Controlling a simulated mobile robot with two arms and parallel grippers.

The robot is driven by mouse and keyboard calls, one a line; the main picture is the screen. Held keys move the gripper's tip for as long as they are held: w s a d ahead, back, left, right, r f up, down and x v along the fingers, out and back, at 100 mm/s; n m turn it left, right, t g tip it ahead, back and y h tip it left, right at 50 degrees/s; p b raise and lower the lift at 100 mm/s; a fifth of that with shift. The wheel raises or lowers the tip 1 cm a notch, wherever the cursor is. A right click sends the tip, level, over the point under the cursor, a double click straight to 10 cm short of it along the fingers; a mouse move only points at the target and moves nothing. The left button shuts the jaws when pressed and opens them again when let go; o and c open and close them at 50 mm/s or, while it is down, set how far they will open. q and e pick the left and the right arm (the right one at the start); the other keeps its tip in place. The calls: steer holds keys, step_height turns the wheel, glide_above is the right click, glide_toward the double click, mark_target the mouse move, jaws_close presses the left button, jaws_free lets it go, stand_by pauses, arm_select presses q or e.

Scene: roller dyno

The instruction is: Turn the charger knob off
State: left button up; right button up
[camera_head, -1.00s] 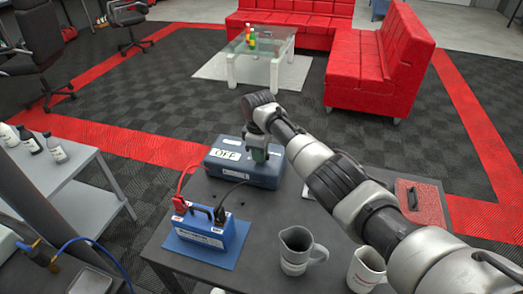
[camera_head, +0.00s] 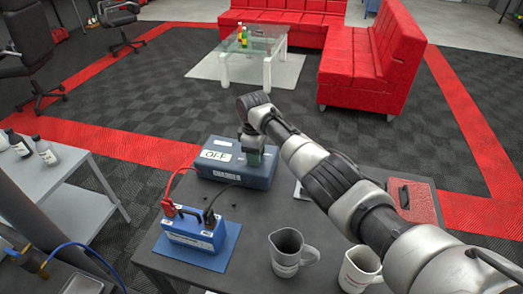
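The charger (camera_head: 228,173) is a blue-grey box at the back of the dark table, with a white label reading "OFF" on its face. Red and black cables run from it to a blue battery (camera_head: 190,232) on a blue mat. My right arm reaches in from the lower right, and my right gripper (camera_head: 254,158) points down at the charger's right part. The gripper covers that part, so the knob is hidden, and I cannot tell whether the fingers are open or shut. My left gripper is not in view.
A red case (camera_head: 413,200) lies at the table's right. A grey side table (camera_head: 50,175) with bottles stands at the left.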

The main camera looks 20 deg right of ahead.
step_height(320, 180, up, 10)
steer(key=w+b, duration=0.1)
steer(key=shift+w+d+f+g, duration=0.2)
steer(key=shift+d+g, duration=0.1)
steer(key=shift+s+f, duration=0.1)
stand_by(0.4)
